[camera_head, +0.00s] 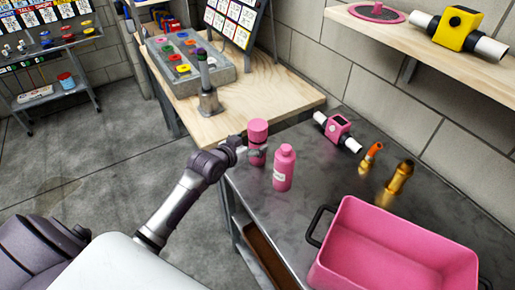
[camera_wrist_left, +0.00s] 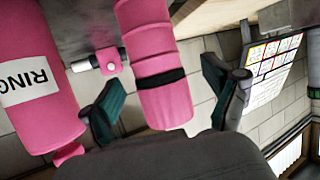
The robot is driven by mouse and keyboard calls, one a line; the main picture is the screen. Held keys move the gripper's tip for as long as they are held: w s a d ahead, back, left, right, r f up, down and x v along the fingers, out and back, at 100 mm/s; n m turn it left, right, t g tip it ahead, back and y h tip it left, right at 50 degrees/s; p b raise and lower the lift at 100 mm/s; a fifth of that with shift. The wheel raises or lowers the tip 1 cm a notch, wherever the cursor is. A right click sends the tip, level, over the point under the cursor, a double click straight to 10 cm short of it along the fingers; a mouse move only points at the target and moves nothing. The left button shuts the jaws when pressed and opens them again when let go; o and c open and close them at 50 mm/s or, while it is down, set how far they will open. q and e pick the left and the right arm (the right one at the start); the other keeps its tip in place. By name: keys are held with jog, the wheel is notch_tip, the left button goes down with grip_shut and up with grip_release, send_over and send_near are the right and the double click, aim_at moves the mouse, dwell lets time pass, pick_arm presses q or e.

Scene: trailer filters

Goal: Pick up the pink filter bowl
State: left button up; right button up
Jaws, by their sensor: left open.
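The pink filter bowl (camera_head: 258,131) appears to be the upright pink cylinder at the left edge of the grey metal table. In the left wrist view the cylinder (camera_wrist_left: 148,38) has a dark band and stands between the fingers. My left gripper (camera_head: 246,148) has reached it from the left. Its fingers (camera_wrist_left: 163,97) are open, one on each side of the cylinder, with gaps visible. The finger on the far side is partly hidden in the head view. My right gripper is not in view.
A pink labelled bottle (camera_head: 284,168) stands close to the right of the cylinder. A pink crate (camera_head: 335,240) fills the table's near right. A wooden bench (camera_head: 270,88) adjoins the table.

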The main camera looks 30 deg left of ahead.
pick_arm(q)
jog(key=x, duration=0.4)
jog(key=shift+d+f, duration=0.1)
jog(key=shift+d, duration=0.05)
jog(key=shift+s, duration=0.1)
jog(key=shift+c, duration=0.2)
jog(key=c, duration=1.3)
